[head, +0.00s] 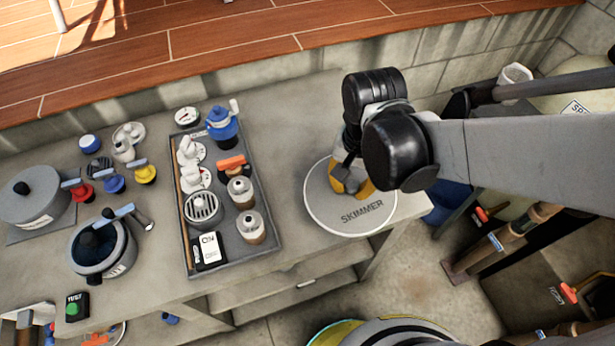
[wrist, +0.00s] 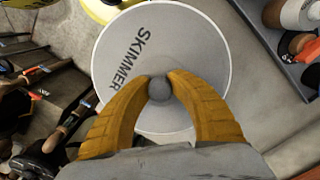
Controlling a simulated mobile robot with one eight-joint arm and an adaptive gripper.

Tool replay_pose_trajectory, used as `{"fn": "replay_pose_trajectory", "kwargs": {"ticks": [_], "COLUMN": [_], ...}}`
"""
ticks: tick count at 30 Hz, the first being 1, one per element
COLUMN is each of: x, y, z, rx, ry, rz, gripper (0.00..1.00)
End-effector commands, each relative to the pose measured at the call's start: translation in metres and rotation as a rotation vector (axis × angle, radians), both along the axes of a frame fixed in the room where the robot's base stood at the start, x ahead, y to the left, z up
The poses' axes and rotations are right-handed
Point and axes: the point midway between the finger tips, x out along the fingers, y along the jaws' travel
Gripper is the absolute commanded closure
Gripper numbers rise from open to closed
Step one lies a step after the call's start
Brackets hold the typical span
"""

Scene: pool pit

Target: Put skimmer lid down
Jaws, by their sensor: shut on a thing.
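The skimmer lid (head: 361,212) is a round grey disc with a white rim and the word SKIMMER on it. In the head view it is at the right end of the grey counter, its near edge close to the counter's edge. My gripper (head: 347,186) is above its middle, partly hidden by my wrist. In the wrist view the lid (wrist: 190,60) lies flat below, and the yellow fingers of my gripper (wrist: 160,90) are shut on its round grey knob. I cannot tell whether the lid touches the counter.
A dark grey tray (head: 270,262) with several fittings is left of the lid on the counter (head: 290,115). A pot-like strainer (head: 100,250) and a round grey canister (head: 35,197) stand further left. Pipes with orange-handled valves (head: 520,232) are at the lower right.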

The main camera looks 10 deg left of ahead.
Motion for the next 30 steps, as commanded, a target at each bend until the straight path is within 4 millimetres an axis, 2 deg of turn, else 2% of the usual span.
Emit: {"fn": "replay_pose_trajectory", "kwargs": {"ticks": [1,4,7,10,13,21,24,30], "x": [-0.017,-0.042,-0.058,-0.06,-0.047,0.016,0.033,0.045], "y": [0.012,0.028,0.037,0.042,0.048,0.07,0.075,0.079], "z": [0.005,0.011,0.015,0.012,0.001,-0.04,-0.049,-0.057], "rx": [0.0,0.0,0.0,0.0,0.0,0.0,0.0,0.0], "ry": [0.0,0.0,0.0,0.0,0.0,0.0,0.0,0.0], "rz": [-0.004,-0.034,-0.056,-0.068,-0.074,-0.072,-0.072,-0.071], "gripper": [1.0,1.0,1.0,1.0,1.0,1.0,1.0,1.0]}}
